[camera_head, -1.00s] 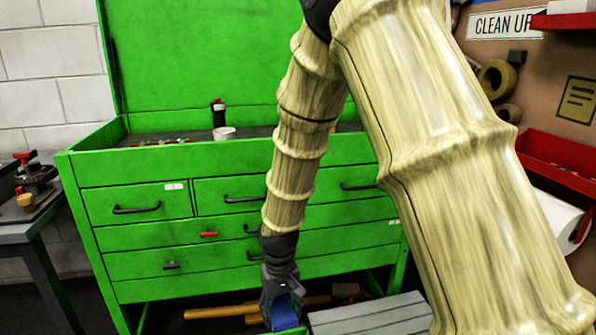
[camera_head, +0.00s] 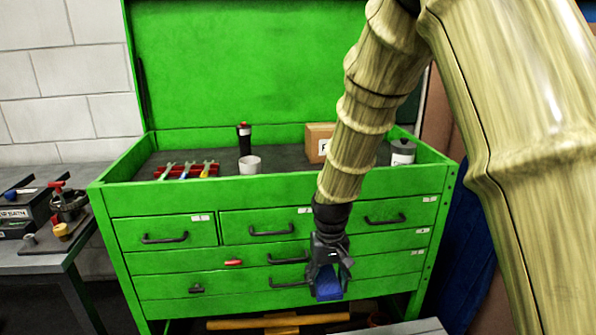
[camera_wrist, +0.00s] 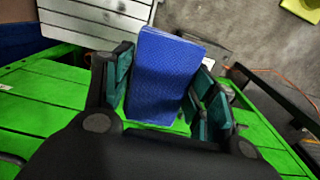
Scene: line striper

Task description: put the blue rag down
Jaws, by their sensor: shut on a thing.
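The blue rag (camera_head: 328,285) is a folded, textured block. My gripper (camera_head: 329,270) is shut on it and holds it up in front of the lower drawers of the green tool chest (camera_head: 170,205). In the wrist view the rag (camera_wrist: 166,75) sits between the two dark teal finger pads of my gripper (camera_wrist: 160,88). It sticks out past the fingertips.
The chest's top tray holds a red rack of tools (camera_head: 188,171), a white cup (camera_head: 250,164), a dark bottle (camera_head: 244,138), a cardboard box (camera_head: 318,141) and a grey canister (camera_head: 402,152). A side bench (camera_head: 45,250) stands left. A grey slatted surface (camera_wrist: 95,22) shows in the wrist view.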

